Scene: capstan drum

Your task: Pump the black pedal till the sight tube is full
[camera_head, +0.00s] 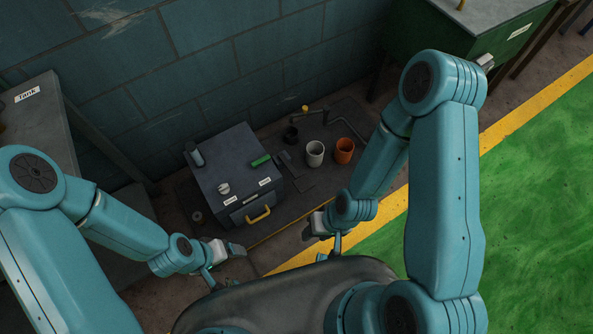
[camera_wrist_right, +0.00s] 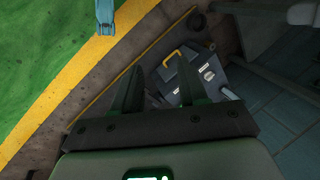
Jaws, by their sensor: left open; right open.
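A dark flat piece (camera_head: 303,186), perhaps the black pedal, lies on the floor mat right of the grey box; I cannot tell for sure. A small grey cylinder (camera_head: 196,155) stands at the box's back left; whether it is the sight tube, and its level, I cannot tell. My left gripper (camera_head: 236,250) is open and empty in front of the box. My right gripper (camera_head: 321,238) is open and empty, right of the left one. Its two dark fingers show spread in the right wrist view (camera_wrist_right: 157,80), with the box (camera_wrist_right: 196,80) beyond them.
The grey box (camera_head: 228,172) has a yellow handle (camera_head: 258,215), a green block (camera_head: 261,160) and a white knob on it. A black cup (camera_head: 290,134), a white cup (camera_head: 315,155) and an orange cup (camera_head: 344,152) stand to its right, near a bent pipe (camera_head: 325,117). A wall closes the back.

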